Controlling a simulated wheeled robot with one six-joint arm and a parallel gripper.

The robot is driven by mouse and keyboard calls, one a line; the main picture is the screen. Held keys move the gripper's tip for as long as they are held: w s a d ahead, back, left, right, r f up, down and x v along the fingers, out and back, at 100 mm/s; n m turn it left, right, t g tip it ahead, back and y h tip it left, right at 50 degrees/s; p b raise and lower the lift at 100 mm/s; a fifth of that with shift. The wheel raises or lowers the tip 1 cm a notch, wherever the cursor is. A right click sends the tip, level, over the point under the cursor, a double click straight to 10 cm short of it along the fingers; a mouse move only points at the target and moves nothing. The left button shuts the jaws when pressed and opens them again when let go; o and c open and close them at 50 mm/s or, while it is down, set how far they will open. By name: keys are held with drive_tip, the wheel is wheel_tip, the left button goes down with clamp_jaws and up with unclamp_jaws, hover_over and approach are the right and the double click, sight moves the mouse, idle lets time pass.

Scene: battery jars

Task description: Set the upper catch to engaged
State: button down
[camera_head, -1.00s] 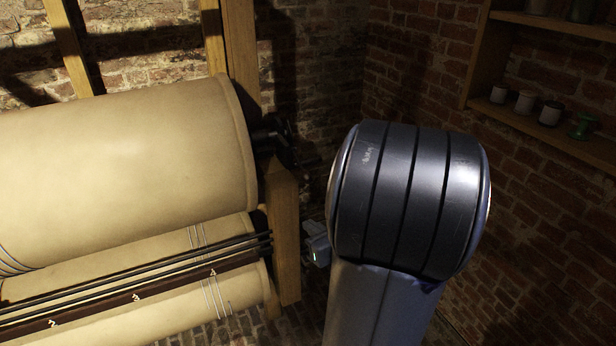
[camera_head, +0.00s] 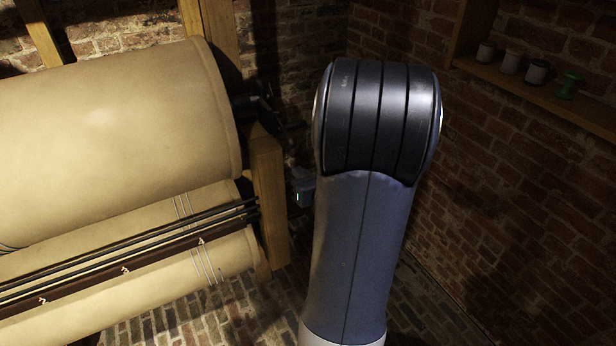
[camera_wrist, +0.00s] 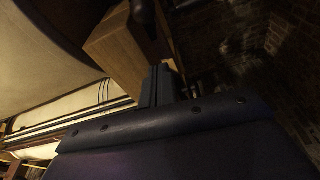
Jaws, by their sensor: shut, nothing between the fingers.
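A large cloth-covered upper roller (camera_head: 110,140) ends at a wooden post (camera_head: 268,205). Dark metal parts (camera_head: 262,108) stick out at the roller's right end, above the post. The upper catch may be among them, but I cannot make out its shape or setting. In the wrist view the post's wooden block (camera_wrist: 118,50) is close, with a dark rounded piece (camera_wrist: 144,12) at its top edge. My gripper (camera_wrist: 160,72) is shut and empty, its fingertips just right of the block; I cannot tell if they touch. In the head view my arm hides part of the space beside the post.
A lower roller (camera_head: 225,258) and dark rods (camera_head: 130,240) run below the upper roller. A shelf (camera_head: 560,98) with several small spools is on the right brick wall. Brick floor (camera_head: 420,300) lies open right of my arm.

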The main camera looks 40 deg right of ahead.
drive_tip(key=w+r+p, duration=0.1)
drive_tip(key=w, duration=0.1)
drive_tip(key=w+d+r+p, duration=0.1)
drive_tip(key=w+r, duration=0.1)
drive_tip(key=shift+d+p, duration=0.15)
drive_tip(key=shift+p, duration=0.2)
idle(0.3)
drive_tip(key=shift+s+r+g+p, duration=0.1)
drive_tip(key=shift+r+g+p, duration=0.25)
drive_tip(key=shift+p, duration=0.55)
